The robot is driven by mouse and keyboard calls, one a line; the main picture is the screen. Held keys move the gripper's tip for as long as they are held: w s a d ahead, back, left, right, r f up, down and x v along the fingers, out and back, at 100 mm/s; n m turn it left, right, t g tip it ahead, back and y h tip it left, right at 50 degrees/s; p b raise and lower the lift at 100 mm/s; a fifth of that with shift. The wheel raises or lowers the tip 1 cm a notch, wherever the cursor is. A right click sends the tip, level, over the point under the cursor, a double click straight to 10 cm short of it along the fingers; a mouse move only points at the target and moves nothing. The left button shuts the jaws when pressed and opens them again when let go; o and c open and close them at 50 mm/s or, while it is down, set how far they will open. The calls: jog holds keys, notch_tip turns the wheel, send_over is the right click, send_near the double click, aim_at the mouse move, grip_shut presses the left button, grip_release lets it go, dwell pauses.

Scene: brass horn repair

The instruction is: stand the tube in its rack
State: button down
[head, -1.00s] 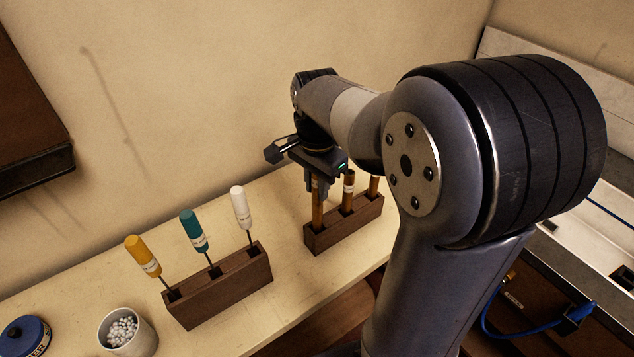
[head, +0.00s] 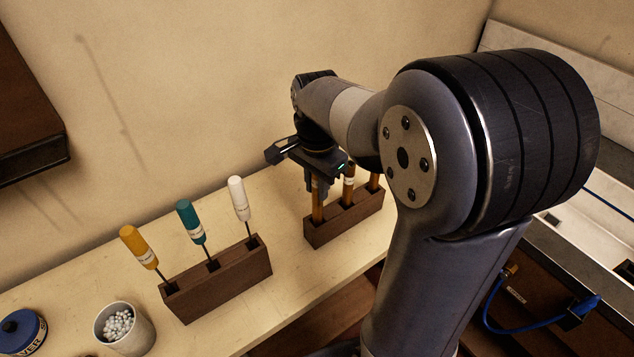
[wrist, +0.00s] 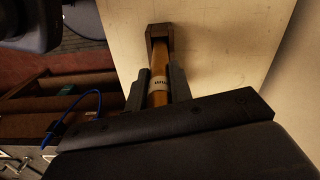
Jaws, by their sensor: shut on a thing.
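My gripper (head: 318,190) is shut on a brass-coloured tube (head: 317,209) above the left end of a dark wooden rack (head: 345,221). The tube looks upright, and its lower end meets the leftmost slot; how deep it sits cannot be told. Two similar tubes stand in the rack's other slots, a middle one (head: 348,189) and a right one (head: 374,184), partly behind my arm. In the wrist view the held tube (wrist: 158,98), with a pale label, lies between the two fingers (wrist: 157,90), and the rack's end (wrist: 159,34) shows beyond it.
A second wooden rack (head: 222,283) holds yellow, teal and white handled tools to the left. A cup of white pellets (head: 121,335) and a blue-lidded tin (head: 22,330) stand at the front left. The wall is close behind the pale bench. Bench between the racks is clear.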

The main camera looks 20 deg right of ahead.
jog(key=shift+f+b, duration=1.35)
jog(key=shift+f, duration=0.75)
jog(key=c, duration=1.2)
grip_release()
jog(key=shift+r, duration=0.1)
notch_tip(320, 180, up, 11)
jog(key=shift+f, duration=0.15)
jog(key=shift+f, duration=0.1)
notch_tip(320, 180, down, 9)
jog(key=shift+f+p, duration=0.2)
jog(key=shift+p, duration=0.25)
